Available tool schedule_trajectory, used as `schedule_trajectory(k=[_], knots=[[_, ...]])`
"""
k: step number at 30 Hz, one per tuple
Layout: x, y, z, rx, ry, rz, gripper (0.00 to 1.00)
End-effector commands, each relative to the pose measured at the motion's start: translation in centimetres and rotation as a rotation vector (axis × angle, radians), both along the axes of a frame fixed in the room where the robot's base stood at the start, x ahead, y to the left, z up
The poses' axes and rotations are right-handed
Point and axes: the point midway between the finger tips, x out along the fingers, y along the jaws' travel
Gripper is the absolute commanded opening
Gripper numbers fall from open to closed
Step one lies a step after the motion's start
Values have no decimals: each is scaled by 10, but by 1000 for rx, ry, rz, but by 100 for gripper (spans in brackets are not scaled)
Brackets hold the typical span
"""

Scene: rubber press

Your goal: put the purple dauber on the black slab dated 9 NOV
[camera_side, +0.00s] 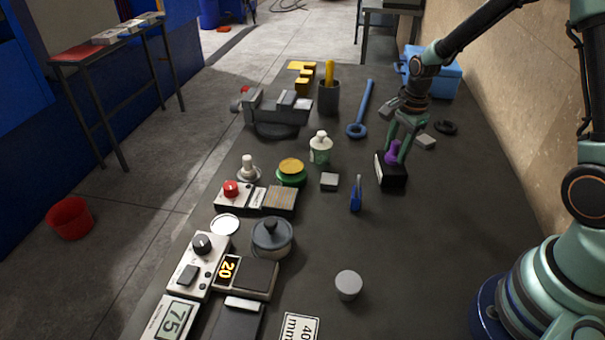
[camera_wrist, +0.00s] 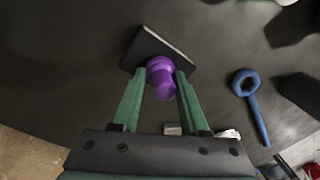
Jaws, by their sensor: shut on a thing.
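The purple dauber (camera_side: 393,150) is between the two green fingers of my gripper (camera_side: 398,155), which is shut on it. In the wrist view, the dauber (camera_wrist: 161,78) sits between the fingertips. A black slab (camera_side: 394,181) with a pale left face lies right under the dauber in the side view. The slab (camera_wrist: 150,45) also shows in the wrist view, partly behind the dauber. Any date on it is too small to read. I cannot tell whether the dauber touches the slab's top or hangs just above it.
A blue ring-ended tool (camera_side: 363,105) lies left of the slab, with a grey block (camera_side: 329,181) and a small upright blue item (camera_side: 355,195) nearer. A blue box (camera_side: 440,78) stands behind my gripper. Instruments and pots line the bench's left side. The right front is clear.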

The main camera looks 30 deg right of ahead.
Motion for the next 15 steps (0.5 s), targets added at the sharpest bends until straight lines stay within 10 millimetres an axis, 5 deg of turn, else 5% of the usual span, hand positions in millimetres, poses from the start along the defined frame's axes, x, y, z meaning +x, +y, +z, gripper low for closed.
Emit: schedule_trajectory(k=[5,6,8,15], knots=[[0,0,-2,0,1,0,0],[0,0,-2,0,1,0,48],[0,0,-2,0,0,0,71],[0,0,-2,0,0,0,74]])
